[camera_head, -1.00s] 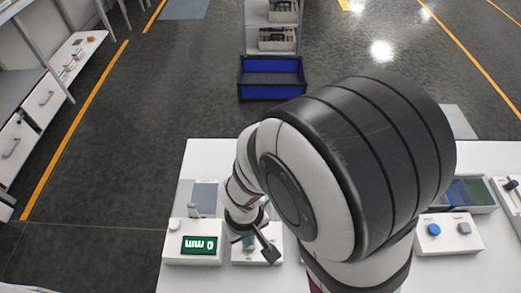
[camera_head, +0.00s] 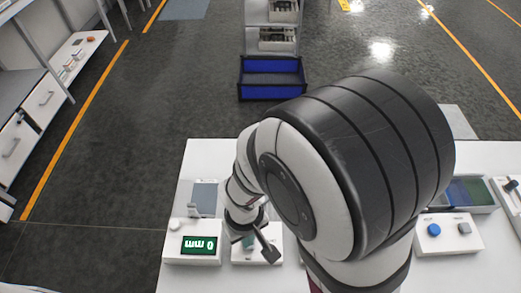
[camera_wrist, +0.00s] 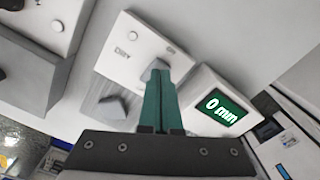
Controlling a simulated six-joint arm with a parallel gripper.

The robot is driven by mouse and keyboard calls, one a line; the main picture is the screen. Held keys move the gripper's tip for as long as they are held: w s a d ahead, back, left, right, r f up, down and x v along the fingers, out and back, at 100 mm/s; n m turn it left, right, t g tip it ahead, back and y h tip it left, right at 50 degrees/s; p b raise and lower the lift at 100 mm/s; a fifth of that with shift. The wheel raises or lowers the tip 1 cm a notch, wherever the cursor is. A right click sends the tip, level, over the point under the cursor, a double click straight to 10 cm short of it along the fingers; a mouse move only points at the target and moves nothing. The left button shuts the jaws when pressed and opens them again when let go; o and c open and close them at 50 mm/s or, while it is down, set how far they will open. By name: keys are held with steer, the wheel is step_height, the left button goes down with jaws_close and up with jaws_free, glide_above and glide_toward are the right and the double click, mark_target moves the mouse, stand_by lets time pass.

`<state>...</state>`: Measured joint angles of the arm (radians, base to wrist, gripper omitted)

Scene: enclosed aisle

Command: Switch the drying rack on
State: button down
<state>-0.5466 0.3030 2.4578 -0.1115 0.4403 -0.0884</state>
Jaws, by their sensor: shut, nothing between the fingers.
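A white control box (camera_wrist: 135,45) with small printed labels, one reading like "DRY" and another like "ON", lies ahead of my gripper (camera_wrist: 158,72) in the wrist view. The teal fingers are shut together with nothing between them. Their tips are at a small grey switch knob (camera_wrist: 158,63) on the box and partly hide it. I cannot tell whether they touch it or which way it is set. In the head view the box (camera_head: 239,259) is mostly under my gripper (camera_head: 249,242), at the near edge of the white table.
A display box (camera_head: 199,245) reading "0 mm" stands close beside the control box. A grey part with a raised block (camera_wrist: 110,107) is near the fingers. A box with a blue button (camera_head: 434,230) is at the right. A blue crate (camera_head: 271,92) is on the floor.

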steer(key=shift+f, duration=0.9)
steer(key=shift+r, duration=3.55)
steer(key=s+d+r+m+y, duration=0.1)
steer(key=s+d+r+m, duration=0.7)
steer(key=d+r+m, duration=0.1)
steer(key=r+m, duration=0.1)
steer(key=m, duration=0.1)
steer(key=shift+s+d+m+y, duration=0.25)
steer(key=shift+d+m+y, duration=0.05)
steer(key=shift+y, duration=0.1)
